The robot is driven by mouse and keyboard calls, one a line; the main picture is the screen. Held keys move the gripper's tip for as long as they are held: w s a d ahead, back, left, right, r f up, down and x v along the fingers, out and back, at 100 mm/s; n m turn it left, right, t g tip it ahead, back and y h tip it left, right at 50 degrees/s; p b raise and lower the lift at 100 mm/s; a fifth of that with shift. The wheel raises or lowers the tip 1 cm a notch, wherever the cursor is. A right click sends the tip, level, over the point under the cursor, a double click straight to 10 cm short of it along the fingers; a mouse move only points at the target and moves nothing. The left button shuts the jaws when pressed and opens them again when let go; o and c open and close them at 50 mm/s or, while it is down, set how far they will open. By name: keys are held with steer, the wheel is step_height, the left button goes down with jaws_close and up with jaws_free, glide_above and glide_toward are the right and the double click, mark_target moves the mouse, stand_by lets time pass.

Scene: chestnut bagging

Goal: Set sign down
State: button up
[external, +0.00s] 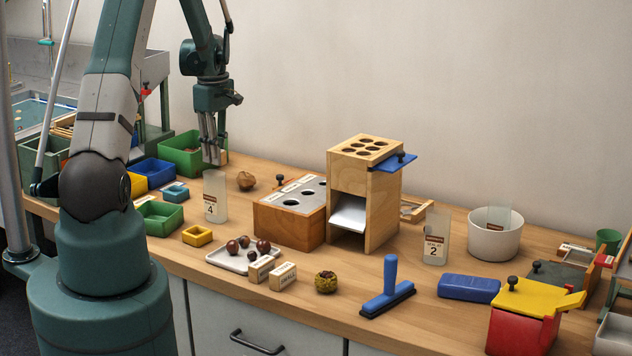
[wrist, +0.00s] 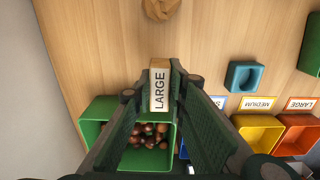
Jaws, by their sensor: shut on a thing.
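A small wooden block sign marked LARGE (wrist: 160,90) is between the fingertips of my gripper (wrist: 158,84) in the wrist view. My gripper is shut on it. In the external view my gripper (external: 212,152) points down at the right end of a green bin (external: 184,142). The sign is mostly hidden there. In the wrist view the sign overlaps the far edge of the green bin (wrist: 92,120), which holds several brown chestnuts (wrist: 148,134). I cannot tell whether the sign touches the table. Two similar wooden block signs (external: 261,268) (external: 283,276) lie at the table's front.
A blue bin (external: 153,172) and small blue tray (external: 175,192) are nearby. The wooden holed box (external: 364,195) stands mid-table. Bare wood lies beyond the sign (wrist: 100,50).

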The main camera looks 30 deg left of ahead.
steer(key=shift+f, duration=0.75)
steer(key=shift+f+b, duration=0.45)
steer(key=shift+f, duration=1.45)
steer(key=shift+f, duration=0.15)
steer(key=o, duration=0.8)
steer(key=shift+c, duration=0.2)
step_height(320, 180, up, 12)
steer(key=shift+r+p, duration=0.2)
steer(key=shift+p, duration=0.85)
